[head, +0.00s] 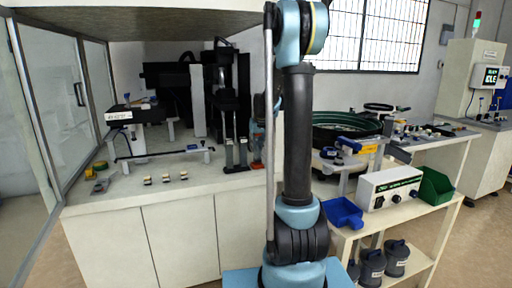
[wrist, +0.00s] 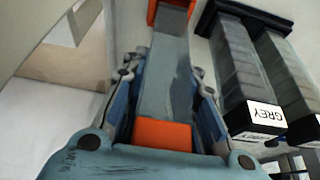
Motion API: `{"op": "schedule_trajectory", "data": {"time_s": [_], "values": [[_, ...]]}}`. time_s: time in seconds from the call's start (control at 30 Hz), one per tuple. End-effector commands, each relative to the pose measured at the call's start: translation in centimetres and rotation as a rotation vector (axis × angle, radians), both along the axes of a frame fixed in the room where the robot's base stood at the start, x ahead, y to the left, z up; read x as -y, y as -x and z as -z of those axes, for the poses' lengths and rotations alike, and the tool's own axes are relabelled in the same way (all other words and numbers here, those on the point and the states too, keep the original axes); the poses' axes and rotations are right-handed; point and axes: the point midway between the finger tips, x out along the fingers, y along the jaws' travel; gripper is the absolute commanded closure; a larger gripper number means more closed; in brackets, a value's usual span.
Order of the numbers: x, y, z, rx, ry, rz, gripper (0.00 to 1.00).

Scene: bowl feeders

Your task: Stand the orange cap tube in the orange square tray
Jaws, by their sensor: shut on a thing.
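The orange cap tube (wrist: 168,75) is a long grey square tube with an orange cap at its near end, seen in the wrist view. My gripper (wrist: 164,85) is shut on it, with a finger on each side below the cap. The orange square tray (wrist: 152,13) shows at the tube's far end, at the top of the wrist view. The tube's end overlaps the tray; I cannot tell whether it touches the tray floor. In the head view my gripper (head: 258,138) is partly hidden behind my arm.
Two tubes labelled GREY (wrist: 258,115) stand in a black tray (wrist: 207,16) close to the right in the wrist view. They also show on the bench in the head view (head: 229,154). Small parts (head: 165,179) lie on the bench to the left, with clear surface around them.

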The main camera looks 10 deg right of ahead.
Motion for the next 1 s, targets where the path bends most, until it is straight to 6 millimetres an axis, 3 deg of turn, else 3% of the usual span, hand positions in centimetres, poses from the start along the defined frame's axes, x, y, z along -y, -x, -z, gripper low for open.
{"op": "schedule_trajectory", "data": {"time_s": [1.0], "values": [[0.03,0.0,0.79,0.0,0.0,0.0,0.98]]}}
